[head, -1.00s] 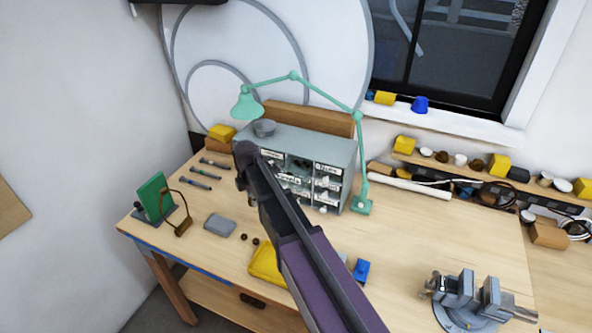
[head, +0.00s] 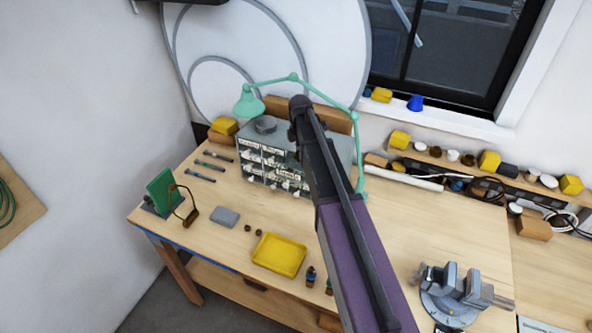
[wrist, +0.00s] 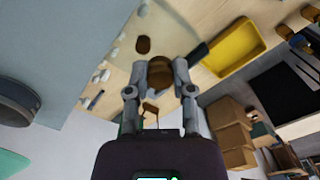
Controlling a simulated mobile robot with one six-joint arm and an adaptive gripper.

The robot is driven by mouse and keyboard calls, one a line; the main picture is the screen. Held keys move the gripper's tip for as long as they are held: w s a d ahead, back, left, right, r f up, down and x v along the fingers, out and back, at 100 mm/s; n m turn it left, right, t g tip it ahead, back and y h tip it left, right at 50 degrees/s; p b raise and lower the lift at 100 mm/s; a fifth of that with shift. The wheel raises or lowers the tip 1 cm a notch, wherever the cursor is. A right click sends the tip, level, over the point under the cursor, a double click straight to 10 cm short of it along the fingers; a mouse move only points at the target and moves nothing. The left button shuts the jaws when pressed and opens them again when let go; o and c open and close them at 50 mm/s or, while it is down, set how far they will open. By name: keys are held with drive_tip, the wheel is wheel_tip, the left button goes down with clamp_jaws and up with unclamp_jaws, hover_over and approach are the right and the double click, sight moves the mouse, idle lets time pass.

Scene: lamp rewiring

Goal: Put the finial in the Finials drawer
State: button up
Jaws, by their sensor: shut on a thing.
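The brown, rounded finial (wrist: 160,74) is held between the fingertips of my gripper (wrist: 160,66) in the wrist view. A second brown piece (wrist: 143,45) shows just beyond it, inside what looks like a pale, see-through open drawer (wrist: 150,22). In the head view the grey drawer cabinet (head: 248,137) stands at the back of the bench, with several labelled small drawers (head: 272,170). The labels are too small to read surely, so I cannot tell which is Finials. My arm covers the cabinet's right part and hides my gripper in that view.
A yellow tray (head: 279,254) and two small dark balls (head: 253,230) lie in front of the cabinet. The green lamp (head: 249,103) arches over it. A green board on a stand (head: 161,190) is at left, a vise (head: 452,292) at right.

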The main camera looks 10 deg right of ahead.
drive_tip(key=shift+d, duration=0.1)
idle(0.3)
drive_tip(key=b, duration=0.6)
hover_over(300, 171)
drive_tip(key=s, duration=0.3)
drive_tip(key=f, duration=0.6)
drive_tip(key=shift+a+f, duration=0.1)
drive_tip(key=shift+a, duration=0.3)
drive_tip(key=shift+f+b, duration=1.9)
drive_tip(key=shift+b, duration=0.2)
drive_tip(key=shift+f, duration=0.1)
drive_tip(key=o, duration=0.6)
drive_tip(key=shift+r, duration=0.2)
wheel_tip(300, 171, up, 12)
drive_tip(key=p, duration=1.2)
